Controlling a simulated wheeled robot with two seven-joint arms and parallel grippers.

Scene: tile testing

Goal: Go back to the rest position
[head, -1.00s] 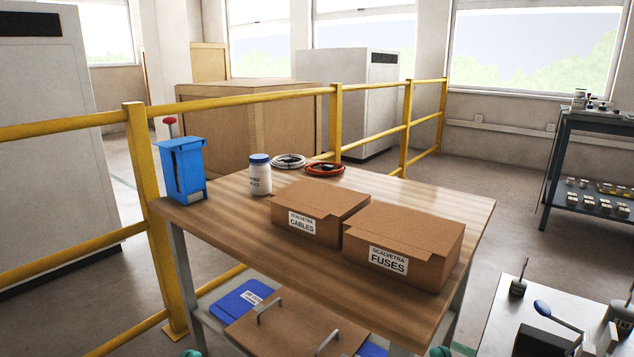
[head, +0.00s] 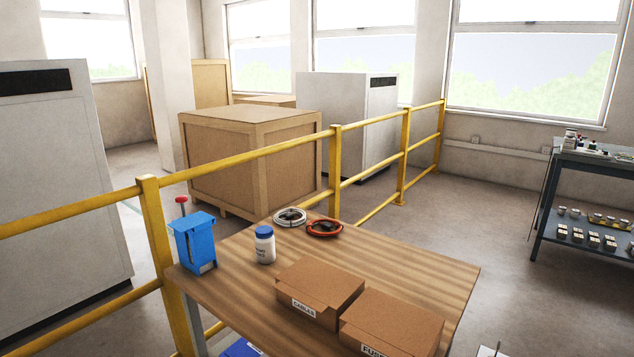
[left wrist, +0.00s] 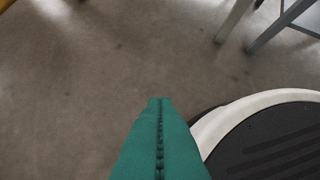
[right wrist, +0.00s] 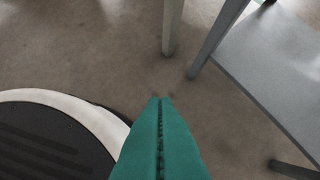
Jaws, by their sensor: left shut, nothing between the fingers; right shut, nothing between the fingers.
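My left gripper (left wrist: 160,102) shows in the left wrist view as two green fingers pressed together, shut and empty, pointing down over bare floor. My right gripper (right wrist: 160,102) shows in the right wrist view the same way, shut and empty over the floor. My round black and white base shows beside each gripper. Neither gripper is in the head view. In the head view a wooden table (head: 235,262) stands in front, its near part cut off by the lower edge.
The table carries two cardboard boxes (head: 320,283) (head: 395,320), a white bottle (head: 264,246), cable coils (head: 290,216) (head: 324,228) and a blue device (head: 194,243). A yellow railing (head: 240,158) runs behind it. A grey shelf (head: 590,200) stands right. Table legs (left wrist: 232,22) (right wrist: 215,42) stand near both grippers.

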